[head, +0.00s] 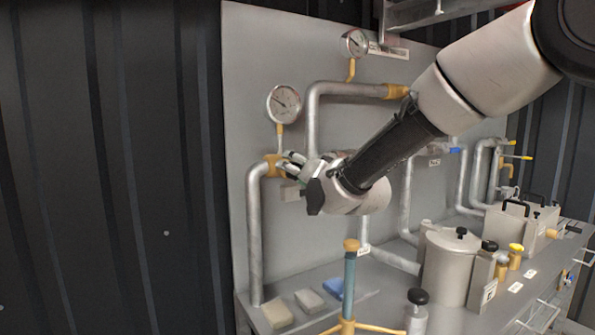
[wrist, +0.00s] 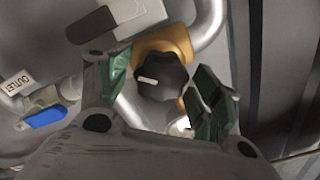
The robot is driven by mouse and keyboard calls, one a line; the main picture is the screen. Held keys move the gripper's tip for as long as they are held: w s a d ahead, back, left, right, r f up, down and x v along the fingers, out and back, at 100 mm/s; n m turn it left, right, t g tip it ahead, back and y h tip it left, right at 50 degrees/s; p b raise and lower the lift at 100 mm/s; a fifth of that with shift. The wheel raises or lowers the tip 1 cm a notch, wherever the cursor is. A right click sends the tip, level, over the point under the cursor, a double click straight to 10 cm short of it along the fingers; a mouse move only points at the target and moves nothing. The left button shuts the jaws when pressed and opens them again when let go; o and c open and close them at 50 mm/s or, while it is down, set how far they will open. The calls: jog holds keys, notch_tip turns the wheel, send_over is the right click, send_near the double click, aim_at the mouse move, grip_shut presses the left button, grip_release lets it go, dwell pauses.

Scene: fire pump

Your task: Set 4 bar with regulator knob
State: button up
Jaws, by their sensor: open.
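The regulator knob (wrist: 160,77) is black and ribbed, with a white pointer mark, in the wrist view. It sits on a yellow fitting (wrist: 176,42) on a grey pipe. My gripper (wrist: 153,92) is open, with its green-padded fingers on either side of the knob; I cannot tell whether they touch it. In the head view my gripper (head: 288,166) is at the left pipe's yellow fitting (head: 271,166), and the knob is hidden behind it. A round gauge (head: 284,104) stands above that fitting, its needle pointing to the upper left. I cannot read its value.
A second gauge (head: 354,43) is higher on the panel. An outlet valve with a blue handle (wrist: 44,117) lies left in the wrist view. A grey tank (head: 450,265) and several blocks stand on the bench below. A yellow-topped post (head: 350,246) rises in front.

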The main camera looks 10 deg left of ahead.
jog(key=shift+f, duration=0.1)
jog(key=n, duration=0.5)
jog(key=shift+a+n, duration=0.1)
jog(key=shift+n, duration=0.3)
jog(key=n, duration=0.4)
jog(key=shift+s+n, duration=0.1)
jog(key=shift+n, duration=0.3)
jog(key=v, duration=0.7)
jog(key=d+f+m+g+h, duration=0.1)
jog(key=d+m+h, duration=0.1)
jog(key=d, duration=1)
jog(key=d+f+m+g+h, duration=0.1)
jog(key=d+h, duration=0.3)
jog(key=d, duration=0.8)
jog(key=shift+s+d+f+m, duration=0.25)
jog(key=shift+d+f+m, duration=0.1)
jog(key=shift+m, duration=0.25)
